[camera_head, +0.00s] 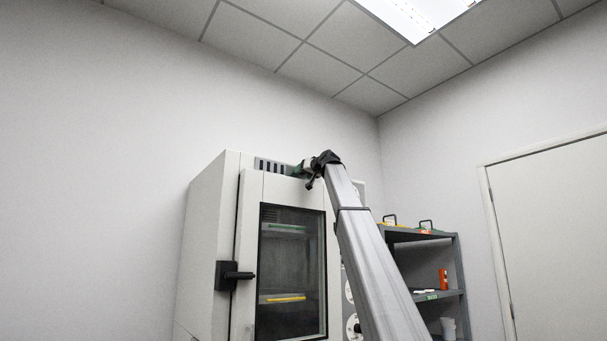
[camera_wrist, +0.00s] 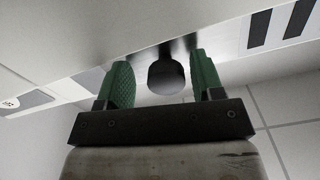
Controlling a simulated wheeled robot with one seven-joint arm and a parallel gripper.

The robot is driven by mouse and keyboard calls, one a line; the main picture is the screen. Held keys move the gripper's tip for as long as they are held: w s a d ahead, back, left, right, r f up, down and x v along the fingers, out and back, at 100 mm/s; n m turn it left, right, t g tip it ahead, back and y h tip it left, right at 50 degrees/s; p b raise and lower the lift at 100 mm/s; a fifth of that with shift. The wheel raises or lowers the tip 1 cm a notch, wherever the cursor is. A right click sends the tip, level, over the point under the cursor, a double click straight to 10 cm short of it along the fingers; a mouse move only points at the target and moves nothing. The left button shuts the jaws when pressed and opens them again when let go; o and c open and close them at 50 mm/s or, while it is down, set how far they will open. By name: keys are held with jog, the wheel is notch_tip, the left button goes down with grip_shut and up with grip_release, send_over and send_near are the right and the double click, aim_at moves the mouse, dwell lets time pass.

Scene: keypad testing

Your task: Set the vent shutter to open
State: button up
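The vent shutter (camera_head: 271,167) is a grey strip with dark slots along the top front of the white test chamber. Two of its dark slots also show at the upper right of the wrist view (camera_wrist: 278,27). A round black knob (camera_wrist: 165,76) on a short stem stands out from the strip. My gripper (camera_wrist: 162,80) has green-padded fingers, one on each side of the knob, with visible gaps on both sides. It is open and empty. In the head view my gripper (camera_head: 301,170) is at the slots' right end, where my wrist hides the knob.
The chamber door has a dark window (camera_head: 291,275) and a black handle (camera_head: 232,276), below my gripper. My arm crosses the chamber's right side, partly hiding round dials. A grey shelf (camera_head: 440,236) stands at the right. A closed door (camera_head: 555,240) is farther right.

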jog(key=shift+s, duration=0.15)
jog(key=v, duration=1)
jog(key=shift+s+d, duration=0.2)
jog(key=shift+d, duration=0.1)
